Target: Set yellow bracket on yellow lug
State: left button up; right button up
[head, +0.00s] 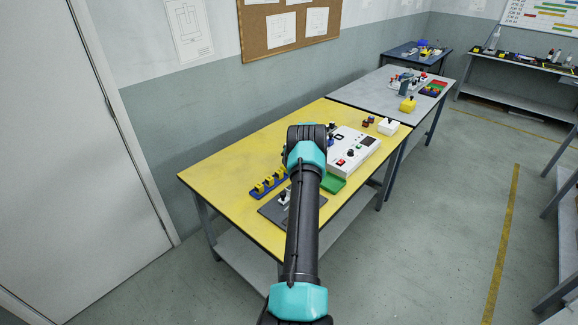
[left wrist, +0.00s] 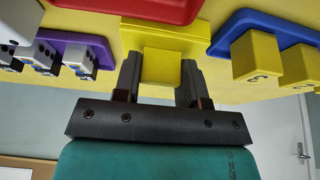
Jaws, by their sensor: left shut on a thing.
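My left gripper (left wrist: 160,88) is shut on a yellow piece (left wrist: 175,36), taken to be the yellow bracket, with a wide plate and a block between the fingers. Whether it touches the surface behind it I cannot tell. Beside it on the right in the left wrist view is a blue base (left wrist: 228,38) with numbered yellow blocks (left wrist: 255,55). In the head view a blue strip (head: 257,195) with several yellow blocks (head: 270,181) lies on the yellow table. My arm hides the gripper and bracket there. I cannot tell which block is the yellow lug. My right gripper is not in view.
A purple base (left wrist: 95,42) with white-grey blocks and a red part (left wrist: 140,8) are close to the gripper. On the yellow table (head: 225,163) are a dark plate (head: 272,210), a green tray (head: 334,184) and a white control box (head: 357,150). The table's left end is clear.

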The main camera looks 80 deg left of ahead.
pick_arm(q)
jog(key=c, duration=0.3)
jog(key=shift+r, duration=0.1)
notch_tip(320, 180, up, 10)
jog(key=shift+f, duration=0.1)
dwell(0.4)
dwell(0.3)
